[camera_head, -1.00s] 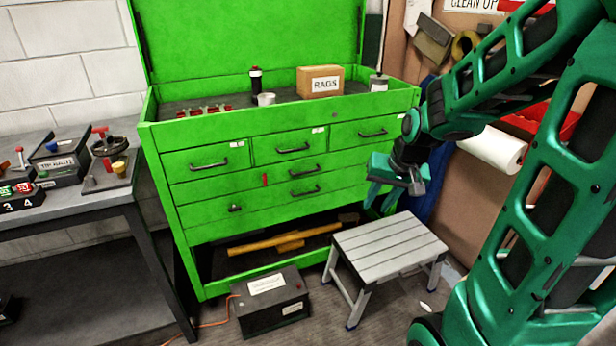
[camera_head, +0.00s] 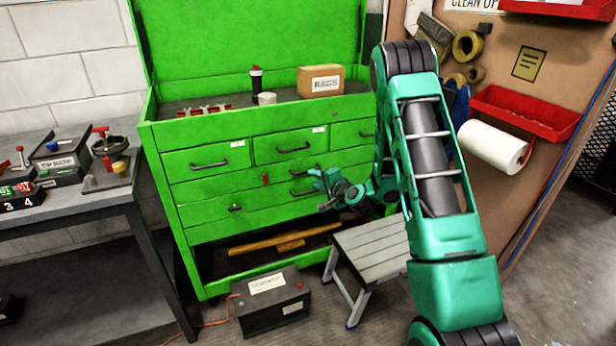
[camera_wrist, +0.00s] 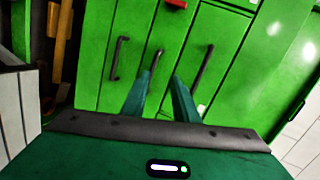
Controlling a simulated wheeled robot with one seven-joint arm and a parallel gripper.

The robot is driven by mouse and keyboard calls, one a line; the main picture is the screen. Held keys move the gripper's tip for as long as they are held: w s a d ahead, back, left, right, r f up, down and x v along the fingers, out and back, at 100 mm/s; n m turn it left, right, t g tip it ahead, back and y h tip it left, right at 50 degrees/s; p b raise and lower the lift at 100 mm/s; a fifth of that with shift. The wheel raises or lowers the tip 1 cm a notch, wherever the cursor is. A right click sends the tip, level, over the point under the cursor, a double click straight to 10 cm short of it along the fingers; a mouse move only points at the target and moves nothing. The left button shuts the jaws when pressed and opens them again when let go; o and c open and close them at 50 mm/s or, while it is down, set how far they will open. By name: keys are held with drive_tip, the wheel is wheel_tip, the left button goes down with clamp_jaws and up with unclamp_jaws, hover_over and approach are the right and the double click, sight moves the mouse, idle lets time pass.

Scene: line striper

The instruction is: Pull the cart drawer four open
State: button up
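The green tool cart (camera_head: 222,134) stands ahead with all its visible drawers shut. Three small drawers are on top, with wide drawers below. The upper wide drawer's bar handle (camera_head: 301,172) is partly hidden by my gripper (camera_head: 320,188). In the turned wrist view, that handle (camera_wrist: 157,60) appears ahead of the gap between my open, empty fingers (camera_wrist: 161,78). The lower wide drawer's handle (camera_wrist: 118,58) is to the left and a small top drawer's handle (camera_wrist: 204,66) to the right. I cannot tell whether a finger touches the middle handle.
A grey step stool (camera_head: 372,250) stands below my arm, and a black battery box (camera_head: 270,300) sits on the floor before the cart. A workbench (camera_head: 75,212) is at left. A rags box (camera_head: 320,82) stands on the cart top. A pegboard wall (camera_head: 500,60) is at right.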

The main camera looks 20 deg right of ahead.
drive_tip(key=w+d+f+m, duration=0.1)
drive_tip(key=w+f, duration=0.1)
drive_tip(key=w, duration=0.3)
drive_tip(key=w+d+f+m+t+h, duration=0.1)
drive_tip(key=w+f+m, duration=0.1)
drive_tip(key=w, duration=0.4)
drive_tip(key=shift+w+f+h, duration=0.2)
drive_tip(key=shift+f+h, duration=0.1)
drive_tip(key=shift+f, duration=0.15)
drive_tip(key=shift+d, duration=0.1)
clamp_jaws()
